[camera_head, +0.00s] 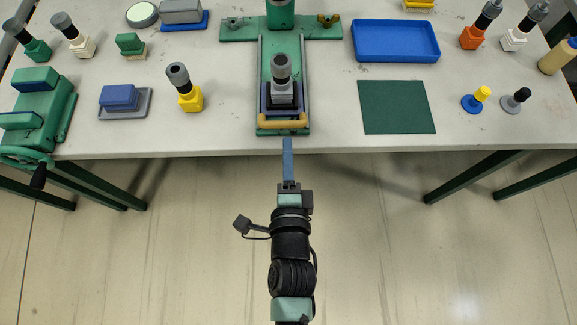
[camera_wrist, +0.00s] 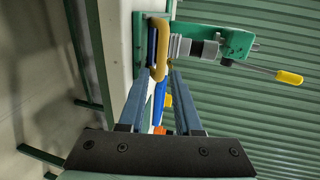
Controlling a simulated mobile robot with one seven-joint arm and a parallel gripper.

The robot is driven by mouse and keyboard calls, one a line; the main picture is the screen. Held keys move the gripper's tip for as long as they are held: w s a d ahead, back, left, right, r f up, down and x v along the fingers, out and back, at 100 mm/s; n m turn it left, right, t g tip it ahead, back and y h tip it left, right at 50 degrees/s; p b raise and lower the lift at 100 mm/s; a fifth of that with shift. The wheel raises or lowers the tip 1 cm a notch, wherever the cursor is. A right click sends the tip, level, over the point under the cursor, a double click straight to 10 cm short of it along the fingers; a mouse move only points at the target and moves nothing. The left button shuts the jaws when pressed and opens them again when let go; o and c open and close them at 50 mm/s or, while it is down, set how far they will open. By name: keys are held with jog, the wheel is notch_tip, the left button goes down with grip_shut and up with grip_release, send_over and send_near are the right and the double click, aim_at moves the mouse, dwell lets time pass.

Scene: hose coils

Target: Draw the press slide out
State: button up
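The press slide (camera_head: 267,98) sits in the green press frame (camera_head: 265,60), between two rails. In the wrist view the handle (camera_wrist: 158,62) is ahead of my fingers. My gripper (camera_head: 287,140) is just in front of the handle at the table's front edge. In the wrist view its two blue fingers (camera_wrist: 161,76) stand apart with a gap between them. The handle looks lined up with that gap; whether the tips reach around it is hard to tell.
The table (camera_head: 225,135) also holds a green vise (camera_head: 38,115), a yellow-based fitting (camera_head: 188,95), a blue tray (camera_head: 395,58), a green mat (camera_head: 397,107) and two small knobs (camera_head: 478,98). The floor in front of the press is clear.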

jog(key=shift+v, duration=2.75)
